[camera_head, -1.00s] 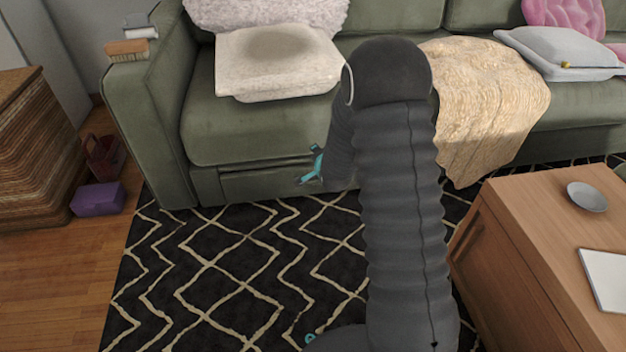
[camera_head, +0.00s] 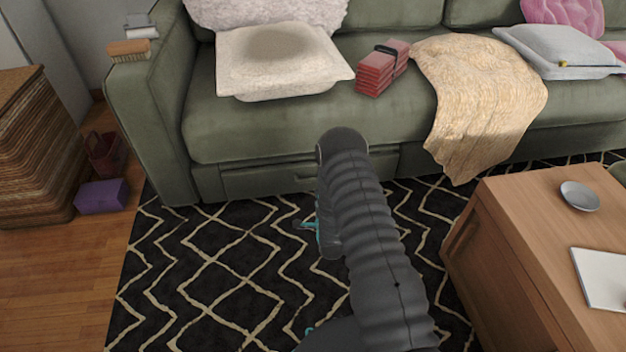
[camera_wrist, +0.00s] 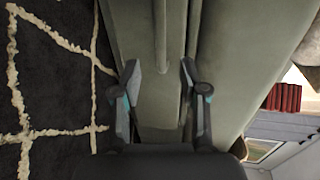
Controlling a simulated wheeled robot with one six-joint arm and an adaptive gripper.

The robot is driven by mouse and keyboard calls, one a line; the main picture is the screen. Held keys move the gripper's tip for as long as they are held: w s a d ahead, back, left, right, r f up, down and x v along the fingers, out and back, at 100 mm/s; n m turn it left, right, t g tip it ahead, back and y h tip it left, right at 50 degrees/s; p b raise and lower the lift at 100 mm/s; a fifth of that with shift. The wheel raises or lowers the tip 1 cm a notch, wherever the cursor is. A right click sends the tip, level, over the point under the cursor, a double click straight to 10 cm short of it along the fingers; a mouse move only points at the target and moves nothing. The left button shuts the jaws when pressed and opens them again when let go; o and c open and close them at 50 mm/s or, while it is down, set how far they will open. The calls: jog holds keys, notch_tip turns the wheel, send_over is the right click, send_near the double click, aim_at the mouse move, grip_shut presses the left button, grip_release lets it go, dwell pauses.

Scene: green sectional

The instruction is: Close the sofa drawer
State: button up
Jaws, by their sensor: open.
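The sofa drawer (camera_head: 262,180) is a green panel low in the front of the green sofa (camera_head: 290,135), with a small handle slot near its middle. Its front looks nearly flush with the sofa base; I cannot tell whether a small gap remains. My arm hides part of its right side. My gripper (camera_head: 309,226) is mostly hidden behind my arm, low over the rug in front of the drawer. In the wrist view, my gripper (camera_wrist: 160,75) is open, its fingers apart with nothing held and the green sofa front behind them.
A wooden table (camera_head: 520,240) stands at the right, close to my arm. A patterned black rug (camera_head: 220,270) covers the floor. A purple box (camera_head: 102,195) lies at the left. A beige blanket (camera_head: 480,110) hangs over the seat, beside red stacked items (camera_head: 375,78).

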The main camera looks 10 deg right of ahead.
aim_at(313, 180)
jog(key=x, duration=1.3)
jog(key=shift+r, duration=0.1)
grip_shut()
